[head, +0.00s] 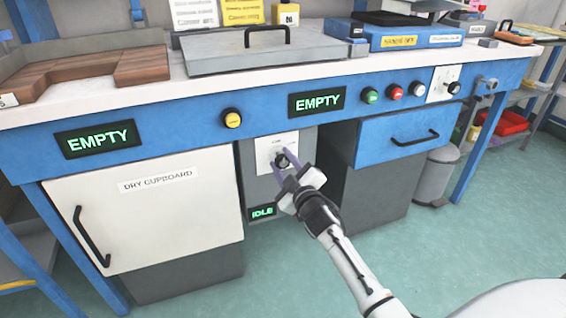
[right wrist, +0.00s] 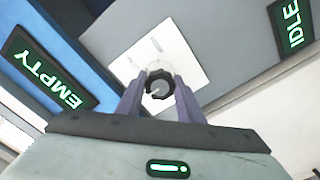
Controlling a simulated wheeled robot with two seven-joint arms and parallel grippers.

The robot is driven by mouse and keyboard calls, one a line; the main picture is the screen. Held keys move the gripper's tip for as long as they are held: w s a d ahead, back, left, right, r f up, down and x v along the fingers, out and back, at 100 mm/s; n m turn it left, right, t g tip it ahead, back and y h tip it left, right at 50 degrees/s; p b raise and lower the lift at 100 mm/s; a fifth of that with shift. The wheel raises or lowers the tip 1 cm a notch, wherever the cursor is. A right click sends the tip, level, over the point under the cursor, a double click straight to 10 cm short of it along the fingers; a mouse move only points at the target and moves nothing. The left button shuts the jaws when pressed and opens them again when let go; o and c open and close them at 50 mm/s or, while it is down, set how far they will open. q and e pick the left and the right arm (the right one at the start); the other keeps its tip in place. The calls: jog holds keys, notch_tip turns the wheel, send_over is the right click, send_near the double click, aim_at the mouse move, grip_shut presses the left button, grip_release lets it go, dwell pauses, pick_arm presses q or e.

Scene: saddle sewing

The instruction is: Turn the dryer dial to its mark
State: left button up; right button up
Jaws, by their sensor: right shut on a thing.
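The dryer dial is a small dark knob (head: 282,160) on a white plate (head: 264,149) set in a grey panel under the bench. In the right wrist view the dial (right wrist: 159,88) sits between the two purple fingers, its face with a pale pointer. Some marks show on the white plate (right wrist: 185,50), too small to read. My right gripper (head: 284,167) is at the dial, its fingers shut on the knob's two sides; it also shows in the right wrist view (right wrist: 160,97). My left gripper is not in view.
A green IDLE display (head: 262,212) is just below the dial. EMPTY displays (head: 317,102) and a yellow button (head: 232,118) are on the blue bench front. The dry cupboard (head: 150,215) is shut at left, a blue drawer (head: 405,135) at right. The floor in front is clear.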

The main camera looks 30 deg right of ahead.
jog(key=o, duration=1.1)
jog(key=shift+c, duration=0.2)
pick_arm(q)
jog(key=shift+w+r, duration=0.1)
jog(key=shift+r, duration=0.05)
pick_arm(e)
jog(key=shift+s, duration=0.15)
pick_arm(q)
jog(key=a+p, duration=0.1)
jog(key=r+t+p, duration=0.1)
jog(key=p, duration=0.1)
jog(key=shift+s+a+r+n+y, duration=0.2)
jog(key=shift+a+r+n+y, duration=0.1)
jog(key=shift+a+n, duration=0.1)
pick_arm(e)
jog(key=v, duration=1)
jog(key=shift+a, duration=0.15)
